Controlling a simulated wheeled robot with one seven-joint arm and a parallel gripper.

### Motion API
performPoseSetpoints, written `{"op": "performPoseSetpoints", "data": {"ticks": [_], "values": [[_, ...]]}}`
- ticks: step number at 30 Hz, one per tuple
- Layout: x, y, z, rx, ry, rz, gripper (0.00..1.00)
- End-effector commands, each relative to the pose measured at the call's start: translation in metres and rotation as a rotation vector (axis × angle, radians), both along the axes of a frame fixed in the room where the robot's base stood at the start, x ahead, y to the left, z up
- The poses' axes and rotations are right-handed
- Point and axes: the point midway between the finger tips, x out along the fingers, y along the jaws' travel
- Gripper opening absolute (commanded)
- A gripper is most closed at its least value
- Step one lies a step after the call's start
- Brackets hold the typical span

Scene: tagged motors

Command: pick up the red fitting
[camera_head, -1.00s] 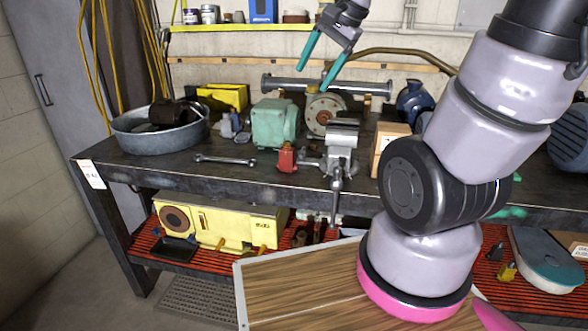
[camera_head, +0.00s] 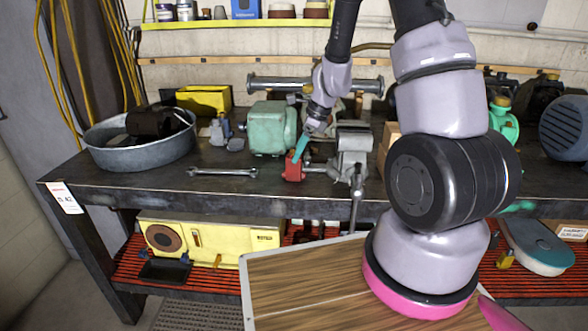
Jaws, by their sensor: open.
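The red fitting (camera_head: 292,169) is a small red block on the workbench (camera_head: 130,182), near its front edge. It sits just left of the grey vise (camera_head: 352,152). My gripper (camera_head: 298,149) with teal fingers reaches down from above, its fingertips at the top of the red fitting. The fingers overlap in this view, so the gap between them is hard to see. Whether they touch the fitting cannot be told. The gripper holds nothing that I can see.
A green motor (camera_head: 268,128) stands just behind the fitting on the left. A wrench (camera_head: 222,172) lies to the left on bare benchtop. A metal basin (camera_head: 138,150) is at the far left. A long grey pipe (camera_head: 272,84) lies behind.

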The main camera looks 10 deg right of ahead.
Motion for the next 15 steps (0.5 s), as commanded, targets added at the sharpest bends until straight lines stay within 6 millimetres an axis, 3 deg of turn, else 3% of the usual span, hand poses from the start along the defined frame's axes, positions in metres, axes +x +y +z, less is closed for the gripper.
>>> {"op": "performPoseSetpoints", "data": {"ticks": [8,15], "values": [[0.003,0.009,-0.024,0.0,0.002,-0.001,0.78],[0.008,0.022,-0.056,0.001,0.002,0.001,0.78]]}}
